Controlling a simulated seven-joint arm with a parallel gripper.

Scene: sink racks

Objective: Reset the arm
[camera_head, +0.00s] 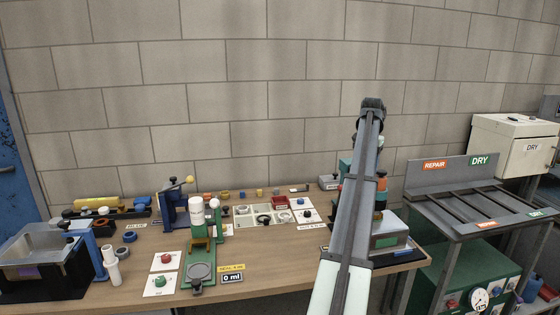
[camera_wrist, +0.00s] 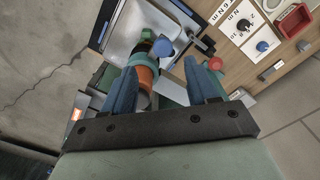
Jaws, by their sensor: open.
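My arm (camera_head: 352,215) rises from the lower middle of the head view and reaches over the right part of the workbench, its elbow high against the block wall. In the wrist view, my gripper (camera_wrist: 163,72) is open, its two blue fingers spread apart. An orange and teal upright piece (camera_wrist: 147,76) shows between and beyond the fingers. I cannot tell how far it is from them, and nothing is clearly gripped. The same piece shows in the head view (camera_head: 381,187), just right of my arm. My gripper's fingers are hidden in the head view.
The wooden workbench (camera_head: 262,268) holds a clear tub (camera_head: 38,243), a green stand (camera_head: 200,275) and a white parts tray (camera_head: 245,222) left of my arm. A grey slatted rack (camera_head: 465,195) stands to the right. The wall is behind; the air above the bench's left is clear.

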